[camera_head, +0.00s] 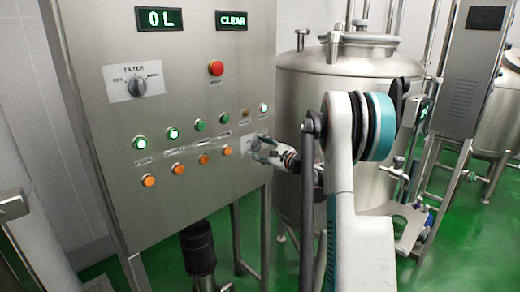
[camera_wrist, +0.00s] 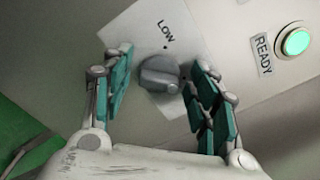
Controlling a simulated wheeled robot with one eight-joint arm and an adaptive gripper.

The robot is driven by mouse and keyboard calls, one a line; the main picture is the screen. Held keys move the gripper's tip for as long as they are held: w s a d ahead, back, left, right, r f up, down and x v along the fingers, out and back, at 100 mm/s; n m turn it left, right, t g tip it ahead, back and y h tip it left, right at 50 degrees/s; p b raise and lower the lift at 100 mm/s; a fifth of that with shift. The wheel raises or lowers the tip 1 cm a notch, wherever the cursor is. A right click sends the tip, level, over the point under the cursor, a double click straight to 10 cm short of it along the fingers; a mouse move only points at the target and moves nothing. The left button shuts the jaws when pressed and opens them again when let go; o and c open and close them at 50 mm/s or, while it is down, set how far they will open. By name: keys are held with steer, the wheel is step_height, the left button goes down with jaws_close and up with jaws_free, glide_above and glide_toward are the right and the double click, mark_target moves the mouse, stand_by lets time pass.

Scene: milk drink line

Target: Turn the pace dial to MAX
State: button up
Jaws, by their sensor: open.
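The pace dial (camera_wrist: 159,74) is a grey round knob on a pale plate (camera_wrist: 142,32) in the wrist view. The word LOW is readable on the plate; a MAX mark is not visible, and I cannot tell exactly where the knob points. My gripper (camera_wrist: 163,80) is open, with one teal-padded finger on each side of the knob; there appears to be a gap on both sides. In the head view my gripper (camera_head: 264,150) is at the lower right of the steel panel (camera_head: 190,45), and it hides the dial.
A green READY light (camera_wrist: 295,41) is right of the dial. On the panel are a FILTER dial (camera_head: 137,86), a red button (camera_head: 216,68), rows of green and orange buttons, and displays reading "0 L" (camera_head: 159,19) and "CLEAR" (camera_head: 231,20). A steel tank (camera_head: 300,100) stands right of the panel.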

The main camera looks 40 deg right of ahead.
steer(key=s, duration=1.2)
steer(key=shift+d, duration=0.45)
steer(key=shift+w, duration=0.1)
